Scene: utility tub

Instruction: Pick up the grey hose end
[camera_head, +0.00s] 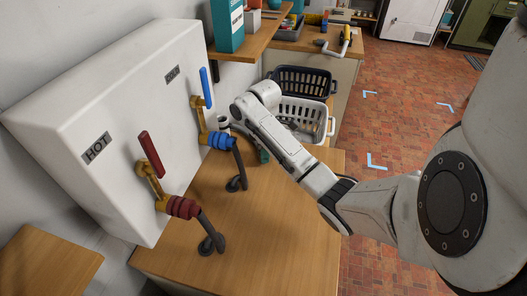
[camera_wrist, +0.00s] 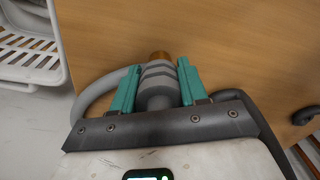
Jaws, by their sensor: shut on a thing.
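In the wrist view, my gripper (camera_wrist: 157,88) is shut on the grey hose end (camera_wrist: 157,76). Its two teal fingers lie on either side of the ribbed grey body. A copper-coloured tip (camera_wrist: 160,57) sticks out past the fingers. A grey hose (camera_wrist: 92,92) curves away to the left of the gripper. In the head view my gripper (camera_head: 263,156) is small and mostly hidden by my arm, near the back of the wooden counter (camera_head: 250,225). The hose end cannot be made out there.
A white panel (camera_head: 100,70) marked HOT carries a red-handled tap (camera_head: 165,180) and a blue-handled tap (camera_head: 210,125), each with a dark hose. A white basket (camera_head: 315,112) and a dark basket (camera_head: 303,78) stand beyond the counter. A wooden shelf (camera_head: 252,42) overhangs at the back.

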